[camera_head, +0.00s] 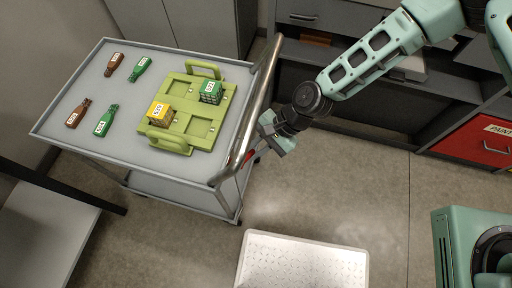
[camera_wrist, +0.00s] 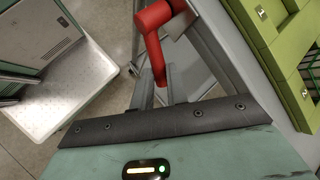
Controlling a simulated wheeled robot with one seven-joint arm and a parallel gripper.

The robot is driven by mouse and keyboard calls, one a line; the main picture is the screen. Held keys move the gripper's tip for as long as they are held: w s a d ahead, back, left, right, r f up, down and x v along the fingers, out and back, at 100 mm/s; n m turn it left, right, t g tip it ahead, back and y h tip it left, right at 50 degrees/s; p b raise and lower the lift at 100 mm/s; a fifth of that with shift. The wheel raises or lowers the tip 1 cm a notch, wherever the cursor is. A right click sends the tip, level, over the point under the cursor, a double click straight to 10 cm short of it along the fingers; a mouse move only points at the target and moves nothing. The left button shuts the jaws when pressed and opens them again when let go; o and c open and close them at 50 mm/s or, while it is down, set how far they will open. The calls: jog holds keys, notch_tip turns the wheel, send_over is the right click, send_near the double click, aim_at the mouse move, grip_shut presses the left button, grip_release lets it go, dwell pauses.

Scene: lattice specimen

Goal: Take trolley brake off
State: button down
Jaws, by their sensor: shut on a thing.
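The trolley (camera_head: 90,72) is a grey cart with a flat top, a lower shelf and a tubular handle (camera_head: 254,110) on its right side. A red brake lever (camera_head: 250,156) shows as a small red bit below the handle. In the wrist view the red lever (camera_wrist: 152,38) is bent, and its lower end comes down between the grey parts in front of my gripper's palm. My gripper (camera_head: 264,134) is at the handle side of the trolley, shut on the red lever. The contact at the fingertips is partly hidden.
On the trolley are a green tray (camera_head: 203,129) with yellow (camera_head: 160,112) and green (camera_head: 211,92) boxed specimens, plus brown and green bottles (camera_head: 104,120). A white platform (camera_head: 300,264) lies in front. Cabinets with a red drawer (camera_head: 484,140) stand at right. Floor between is clear.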

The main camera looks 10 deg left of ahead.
jog(key=g+b, duration=0.1)
jog(key=f+m+g+b, duration=0.1)
jog(key=b, duration=0.1)
jog(key=shift+s+f+g+y, duration=0.3)
jog(key=shift+s+g, duration=0.1)
